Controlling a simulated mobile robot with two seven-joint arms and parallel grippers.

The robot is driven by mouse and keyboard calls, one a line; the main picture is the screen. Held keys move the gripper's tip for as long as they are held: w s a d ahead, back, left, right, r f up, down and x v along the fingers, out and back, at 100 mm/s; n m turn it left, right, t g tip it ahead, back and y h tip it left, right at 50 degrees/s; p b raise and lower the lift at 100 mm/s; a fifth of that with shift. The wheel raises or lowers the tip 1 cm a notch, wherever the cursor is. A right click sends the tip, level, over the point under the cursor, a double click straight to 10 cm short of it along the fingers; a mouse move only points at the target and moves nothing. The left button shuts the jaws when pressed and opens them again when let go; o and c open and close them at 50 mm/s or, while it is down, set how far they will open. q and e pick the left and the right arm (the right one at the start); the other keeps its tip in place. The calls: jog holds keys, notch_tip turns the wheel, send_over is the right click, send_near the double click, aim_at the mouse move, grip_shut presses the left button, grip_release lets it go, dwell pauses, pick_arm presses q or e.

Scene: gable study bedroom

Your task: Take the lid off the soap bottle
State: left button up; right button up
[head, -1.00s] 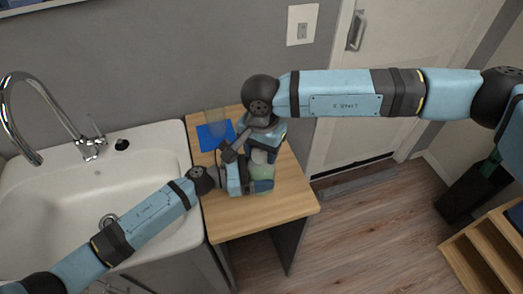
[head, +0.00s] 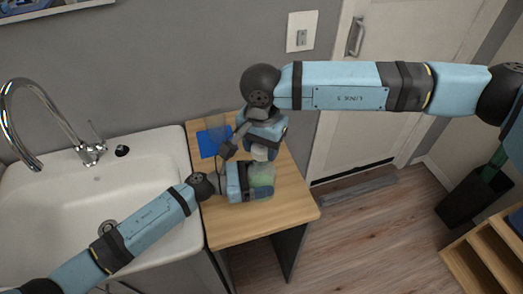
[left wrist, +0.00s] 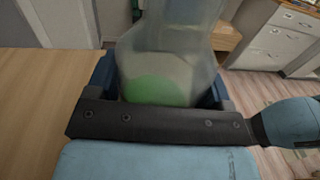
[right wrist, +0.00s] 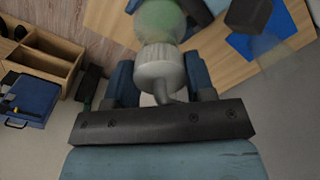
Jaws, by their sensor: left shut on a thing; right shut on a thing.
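The soap bottle (head: 263,181) is clear with green soap in it and stands upright over the wooden side table (head: 265,225). My left gripper (head: 250,183) is shut on its body from the left; the bottle also fills the gap between the fingers in the left wrist view (left wrist: 165,55). My right gripper (head: 263,143) is above the bottle, shut on the white lid (head: 260,153). In the right wrist view the lid (right wrist: 160,66) sits between the fingers, with the bottle (right wrist: 158,20) just beyond it. I cannot tell whether lid and bottle still touch.
A blue square (head: 209,145) and a clear glass (head: 217,126) are at the table's back left, close to my grippers. The white sink (head: 160,160) with its tap (head: 92,150) adjoins the table on the left. The table's front part is bare.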

notch_tip(320, 180, up, 2)
pick_arm(q)
jog(key=o, duration=1.7)
